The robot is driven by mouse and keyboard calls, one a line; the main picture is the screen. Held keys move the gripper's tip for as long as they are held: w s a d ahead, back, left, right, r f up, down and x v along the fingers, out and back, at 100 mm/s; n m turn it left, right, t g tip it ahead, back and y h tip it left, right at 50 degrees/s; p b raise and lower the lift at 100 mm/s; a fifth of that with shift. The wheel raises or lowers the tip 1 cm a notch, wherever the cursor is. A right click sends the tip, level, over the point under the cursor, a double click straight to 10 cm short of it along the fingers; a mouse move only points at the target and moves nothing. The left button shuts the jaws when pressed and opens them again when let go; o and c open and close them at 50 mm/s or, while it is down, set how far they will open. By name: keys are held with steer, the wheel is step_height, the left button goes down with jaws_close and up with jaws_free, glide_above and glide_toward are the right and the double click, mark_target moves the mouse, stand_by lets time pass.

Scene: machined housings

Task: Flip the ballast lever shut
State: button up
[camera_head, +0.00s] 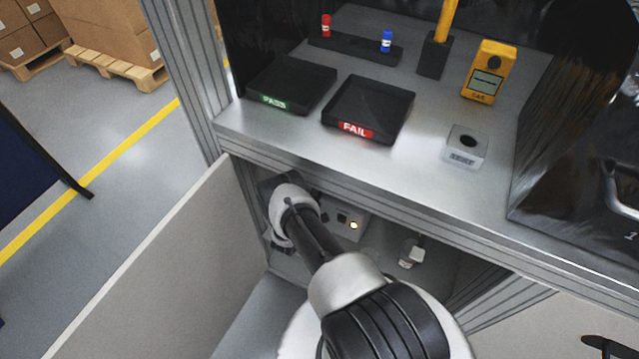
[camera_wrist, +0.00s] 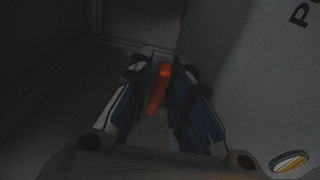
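The orange lever (camera_wrist: 158,88) shows in the dark wrist view, between the two fingertips of my gripper (camera_wrist: 163,80). The fingers stand on either side of the lever and the gap around it is narrow. I cannot tell whether both pads touch it or grip it. In the head view my arm reaches into the open cabinet under the bench; there my fingers and the lever are hidden behind my wrist.
A pale panel with a lit yellow lamp (camera_head: 353,225) and a small white bottle (camera_head: 408,254) are right of my wrist. The bench top (camera_head: 290,128) overhangs my arm; an open door (camera_head: 150,275) stands at left. Trays and a gas meter (camera_head: 489,72) sit above.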

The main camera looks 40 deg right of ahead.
steer(key=shift+c, duration=0.5)
jaws_close()
steer(key=shift+a, duration=0.15)
